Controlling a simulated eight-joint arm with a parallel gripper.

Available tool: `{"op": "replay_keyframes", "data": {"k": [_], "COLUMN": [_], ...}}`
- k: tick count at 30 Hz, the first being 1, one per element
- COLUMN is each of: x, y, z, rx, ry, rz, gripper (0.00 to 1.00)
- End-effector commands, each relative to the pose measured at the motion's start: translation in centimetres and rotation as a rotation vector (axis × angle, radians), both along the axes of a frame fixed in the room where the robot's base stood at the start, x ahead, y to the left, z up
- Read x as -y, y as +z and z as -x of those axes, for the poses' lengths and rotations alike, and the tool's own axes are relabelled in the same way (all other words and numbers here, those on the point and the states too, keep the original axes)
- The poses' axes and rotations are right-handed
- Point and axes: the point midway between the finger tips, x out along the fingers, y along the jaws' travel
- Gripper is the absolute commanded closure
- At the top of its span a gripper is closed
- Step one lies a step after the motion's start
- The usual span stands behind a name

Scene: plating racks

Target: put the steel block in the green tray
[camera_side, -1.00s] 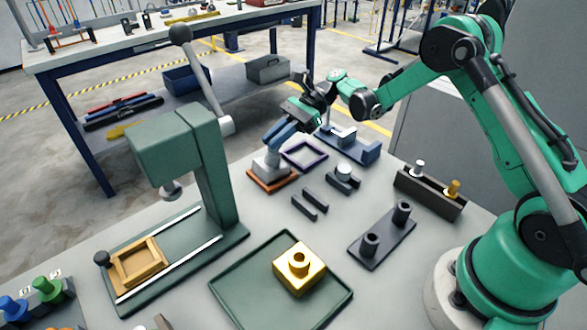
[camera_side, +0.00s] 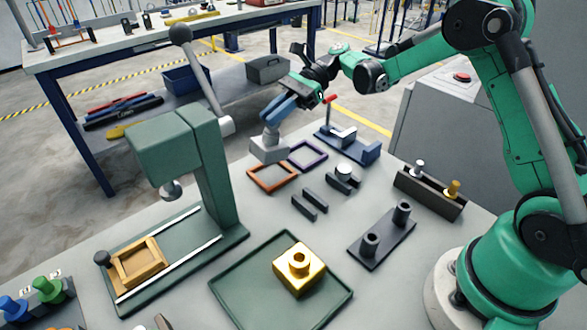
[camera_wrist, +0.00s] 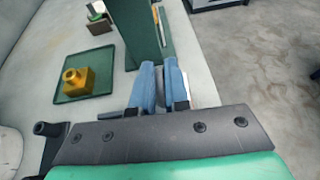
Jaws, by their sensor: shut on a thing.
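The steel block (camera_side: 268,151), pale grey with a narrower top, hangs from my gripper (camera_side: 271,124) in the side view. My gripper's blue fingers are shut on its top, and it is raised above the table near the orange frame (camera_side: 272,188). In the wrist view my gripper (camera_wrist: 159,72) mostly hides the block. The green tray (camera_side: 240,282) lies at the front middle of the table, with a gold block (camera_side: 299,271) standing in it. The tray also shows at the left in the wrist view (camera_wrist: 104,58).
A green press (camera_side: 205,170) with a long lever stands to the left, between my gripper and the tray's left side. A purple frame (camera_side: 308,156), dark bars (camera_side: 310,203) and a two-post fixture (camera_side: 382,238) lie to the right. The tray's left part is bare.

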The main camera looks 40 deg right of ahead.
Motion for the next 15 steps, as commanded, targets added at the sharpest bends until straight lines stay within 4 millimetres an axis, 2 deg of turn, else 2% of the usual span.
{"op": "replay_keyframes", "data": {"k": [1, 6, 9, 15], "x": [0.0, 0.0, 0.0, 0.0], "y": [1.8, 7.2, 9.7, 13.2], "z": [0.1, 0.1, 0.1, 0.0], "rx": [0.001, 0.000, 0.000, 0.000], "ry": [0.000, 0.000, 0.000, 0.000], "rz": [-0.002, -0.002, -0.002, -0.002], "gripper": [1.00, 1.00, 1.00, 1.00]}}
